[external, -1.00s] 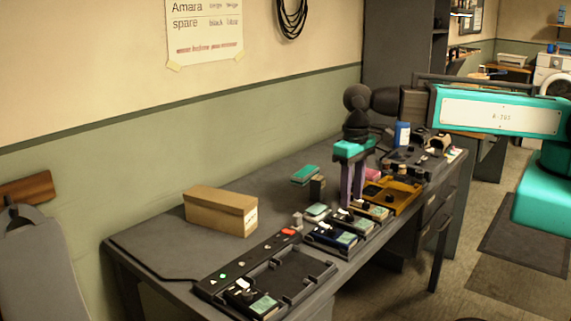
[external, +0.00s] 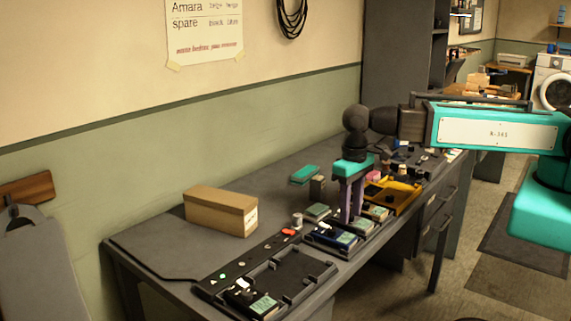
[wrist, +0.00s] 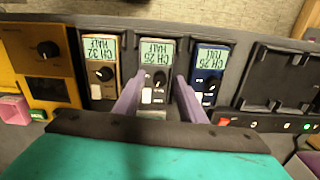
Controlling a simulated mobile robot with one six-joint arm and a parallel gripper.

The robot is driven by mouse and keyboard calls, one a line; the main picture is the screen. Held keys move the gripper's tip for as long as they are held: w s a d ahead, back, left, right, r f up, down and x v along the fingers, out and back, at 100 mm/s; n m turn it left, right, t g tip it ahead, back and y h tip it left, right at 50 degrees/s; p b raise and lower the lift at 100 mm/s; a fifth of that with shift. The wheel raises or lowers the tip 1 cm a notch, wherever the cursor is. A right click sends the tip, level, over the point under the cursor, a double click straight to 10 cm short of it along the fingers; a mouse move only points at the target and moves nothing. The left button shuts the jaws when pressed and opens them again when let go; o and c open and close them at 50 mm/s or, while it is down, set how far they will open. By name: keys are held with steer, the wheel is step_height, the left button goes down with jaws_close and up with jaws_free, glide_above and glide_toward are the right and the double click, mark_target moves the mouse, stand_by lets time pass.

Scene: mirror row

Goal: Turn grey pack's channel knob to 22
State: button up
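The grey pack (wrist: 152,52) is in the middle of a row of three in the wrist view. Its display reads upside down there as HALF and a channel in the twenties; the last digit is unclear. Its black channel knob (wrist: 159,78) lies below the display, with a white part beside it. My gripper (wrist: 159,84) is open, its lavender fingers on either side of the knob with visible gaps. In the external view, my gripper (external: 351,218) points down over the row of packs; whether the fingertips touch the pack cannot be told.
A tan pack (wrist: 86,74) showing CH 32 and a blue pack (wrist: 222,72) flank the grey one closely. A yellow unit (wrist: 30,60) with a knob stands to the left. A black tray (wrist: 284,78) lies to the right. A cardboard box (external: 215,212) stands behind on the bench.

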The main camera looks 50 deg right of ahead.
jaws_close()
steer(key=shift+n, duration=2.1)
jaws_free()
steer(key=shift+r+p, duration=0.1)
steer(key=shift+p, duration=0.2)
step_height(320, 180, up, 14)
steer(key=p, duration=1)
steer(key=shift+f, duration=0.2)
